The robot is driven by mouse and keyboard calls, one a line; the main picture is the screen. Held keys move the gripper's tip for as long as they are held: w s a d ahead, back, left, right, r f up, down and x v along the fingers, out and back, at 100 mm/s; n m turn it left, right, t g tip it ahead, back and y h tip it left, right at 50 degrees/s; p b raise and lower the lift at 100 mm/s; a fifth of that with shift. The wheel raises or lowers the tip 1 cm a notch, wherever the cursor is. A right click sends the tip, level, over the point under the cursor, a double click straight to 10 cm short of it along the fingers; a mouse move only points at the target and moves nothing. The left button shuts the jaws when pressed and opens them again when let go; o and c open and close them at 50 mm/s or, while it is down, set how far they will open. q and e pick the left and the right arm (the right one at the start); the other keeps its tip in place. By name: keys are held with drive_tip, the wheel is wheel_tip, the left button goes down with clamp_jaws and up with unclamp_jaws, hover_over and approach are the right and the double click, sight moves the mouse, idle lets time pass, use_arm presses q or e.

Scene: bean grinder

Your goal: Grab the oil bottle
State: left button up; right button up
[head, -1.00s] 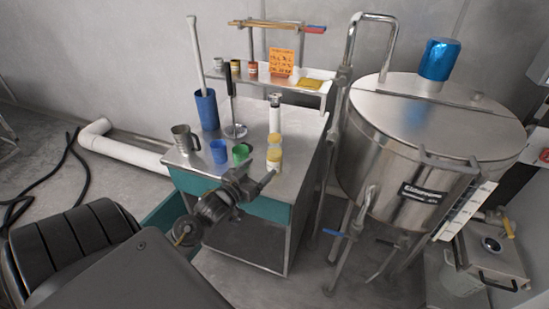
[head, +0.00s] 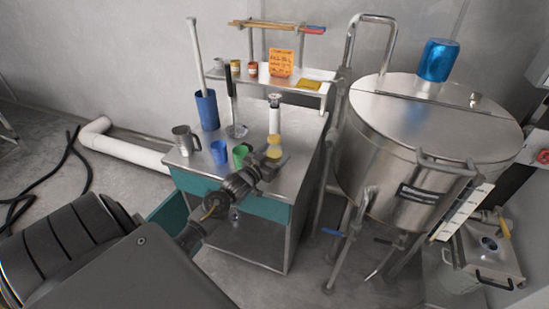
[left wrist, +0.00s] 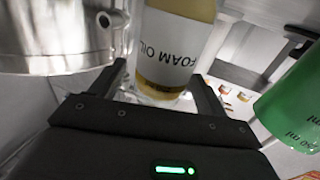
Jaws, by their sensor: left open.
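The oil bottle (head: 274,140) stands on the metal table (head: 205,165), near its front right part. It is yellowish, and its lower part is hidden behind my left gripper in the head view. In the left wrist view the bottle (left wrist: 178,50) shows a white label reading "FOAM OIL", upside down. My left gripper (head: 272,163) is open at the bottle. In the left wrist view the bottle lies between the two fingers (left wrist: 158,85); contact cannot be made out. My right gripper is not in view.
A green cup (head: 240,155) stands close left of the bottle and shows in the left wrist view (left wrist: 292,105). A blue cup (head: 219,152) and metal mug (head: 184,140) stand farther left. A large steel tank (head: 430,130) stands right of the table.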

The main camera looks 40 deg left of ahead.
use_arm(q)
drive_tip(key=shift+s, duration=0.1)
drive_tip(key=c, duration=1.2)
drive_tip(key=shift+r, duration=0.1)
drive_tip(key=shift+r, duration=0.55)
drive_tip(key=s+a+r, duration=0.1)
drive_tip(key=s+r, duration=0.3)
drive_tip(key=s+a+r, duration=0.2)
drive_tip(key=s+r, duration=0.2)
drive_tip(key=s+a+r+b, duration=0.1)
drive_tip(key=s+r, duration=0.2)
drive_tip(key=s, duration=0.2)
drive_tip(key=shift+s+a+r, duration=0.1)
drive_tip(key=shift+a+r, duration=0.1)
drive_tip(key=shift+r, duration=0.2)
